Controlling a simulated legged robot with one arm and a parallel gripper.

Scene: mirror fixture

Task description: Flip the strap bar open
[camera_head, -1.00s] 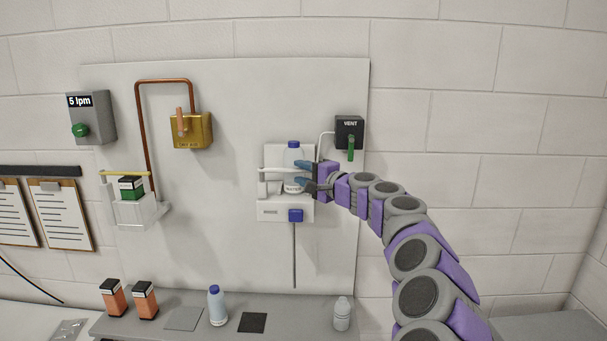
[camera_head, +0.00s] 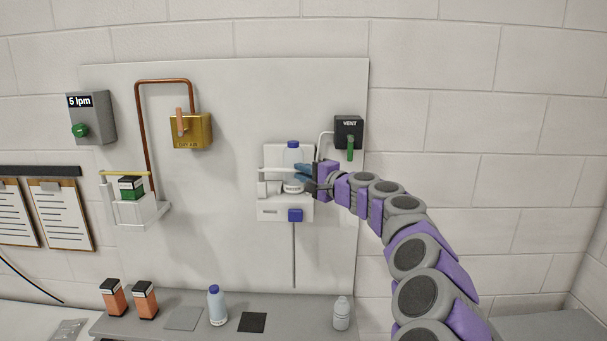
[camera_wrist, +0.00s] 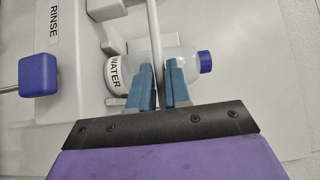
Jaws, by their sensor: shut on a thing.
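The white strap bar (camera_head: 275,169) runs across the front of a clear bottle with a blue cap (camera_head: 293,145) in the white wall unit (camera_head: 270,214). In the wrist view the strap bar (camera_wrist: 154,40) passes between my two blue fingers, and the bottle (camera_wrist: 182,63), labelled WATER, lies behind it. My gripper (camera_head: 299,173) is shut on the strap bar near its right end; it also shows in the wrist view (camera_wrist: 160,88). The fingers hide part of the bar and bottle.
A vent box (camera_head: 349,131) with a green lever is just above right of my gripper. A blue knob (camera_head: 295,215) is below. A second holder with a yellow bar (camera_head: 126,173) hangs at left. Bottles and orange boxes stand on the shelf (camera_head: 190,302).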

